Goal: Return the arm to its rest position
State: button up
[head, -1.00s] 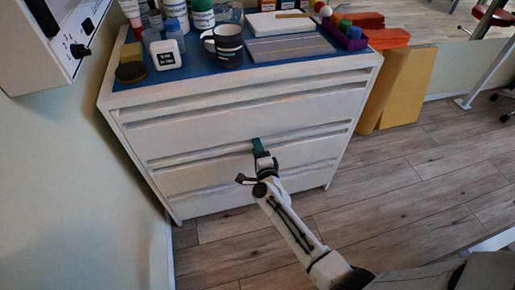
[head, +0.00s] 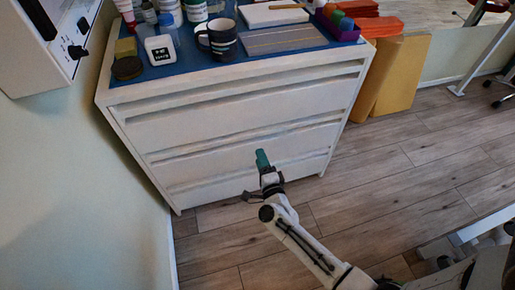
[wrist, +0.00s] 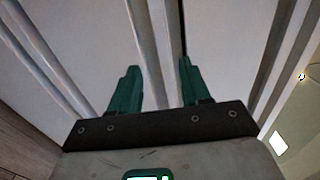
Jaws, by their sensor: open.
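My gripper (head: 262,158) is in front of the lower drawers of the white chest (head: 240,112) in the head view. In the wrist view its two green fingers (wrist: 160,85) stand apart with nothing between them. The white drawer fronts (wrist: 85,45) show beyond the fingers. My arm reaches up from the lower right of the head view. I cannot tell the exact gap between the fingertips and the drawer fronts.
The blue chest top (head: 190,68) holds a striped mug (head: 218,40), a white labelled box (head: 160,50), bottles and a grey mat (head: 284,40). Yellow blocks (head: 400,75) stand right of the chest. A wall-mounted unit (head: 50,40) is at upper left. Wooden floor (head: 400,165) lies open to the right.

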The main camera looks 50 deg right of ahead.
jog(key=shift+s+a, duration=0.35)
jog(key=shift+s, duration=0.1)
dwell(0.3)
jog(key=w+a+r+n+y, duration=0.2)
jog(key=a+n+y, duration=0.9)
jog(key=a+n, duration=0.1)
jog(key=s+a+n+g+y, duration=0.2)
jog(key=s+a+n+g, duration=0.2)
jog(key=s+n+g, duration=0.3)
jog(key=s+d+r+n+g+h, duration=0.2)
jog(key=s+n+g, duration=0.15)
jog(key=s, duration=0.45)
jog(key=s+d+r+n+g+h, duration=0.15)
jog(key=s+g, duration=0.25)
jog(key=s, duration=0.4)
notch_tip(320, 180, up, 20)
jog(key=p, duration=2)
jog(key=shift+d, duration=0.4)
jog(key=shift+t, duration=0.25)
